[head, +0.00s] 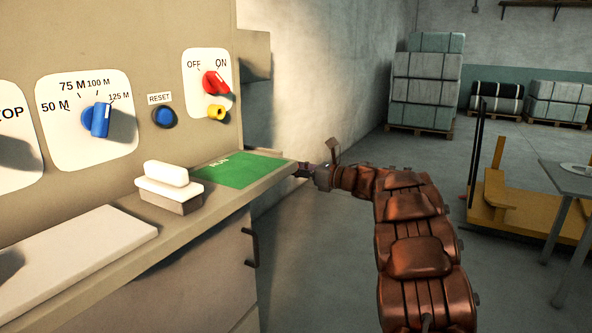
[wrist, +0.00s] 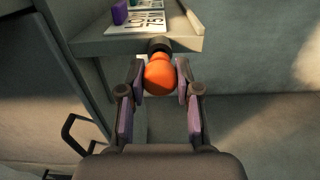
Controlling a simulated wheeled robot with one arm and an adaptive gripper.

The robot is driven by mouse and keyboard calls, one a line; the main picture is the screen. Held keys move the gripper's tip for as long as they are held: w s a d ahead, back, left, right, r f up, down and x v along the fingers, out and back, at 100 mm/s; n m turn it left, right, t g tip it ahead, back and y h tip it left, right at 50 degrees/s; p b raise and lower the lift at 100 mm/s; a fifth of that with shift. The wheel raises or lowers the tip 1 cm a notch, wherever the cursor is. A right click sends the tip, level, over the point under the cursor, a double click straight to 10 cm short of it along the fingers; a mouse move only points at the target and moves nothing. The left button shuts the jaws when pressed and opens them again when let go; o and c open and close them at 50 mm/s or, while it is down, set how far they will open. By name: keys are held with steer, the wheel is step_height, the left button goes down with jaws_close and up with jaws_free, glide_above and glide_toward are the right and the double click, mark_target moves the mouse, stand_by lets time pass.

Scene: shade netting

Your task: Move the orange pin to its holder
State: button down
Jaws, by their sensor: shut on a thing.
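The orange pin (wrist: 160,76) shows its round orange head in the wrist view, between the two fingers of my gripper (wrist: 161,84). My gripper is shut on it. A short dark cylinder (wrist: 160,46) shows just beyond the orange head, in front of a ledge edge; I cannot tell whether it is part of the pin. In the head view my gripper (head: 304,172) is at the far end of the long ledge, by the green mat (head: 242,170). The pin is not clearly visible there. I cannot make out with certainty which piece is its holder.
A control panel (head: 130,30) rises behind the ledge (head: 222,203), with a blue dial (head: 98,120), red switch (head: 215,84) and yellow ring (head: 216,112). A white-topped block (head: 168,186) stands on the ledge. A drawer handle (head: 251,247) sticks out below.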

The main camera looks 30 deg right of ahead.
steer(key=shift+w+a+r+b, duration=0.1)
steer(key=shift+w+a+b, duration=0.3)
steer(key=shift+w, duration=0.2)
steer(key=c, duration=0.7)
jaws_free()
steer(key=v, duration=1.2)
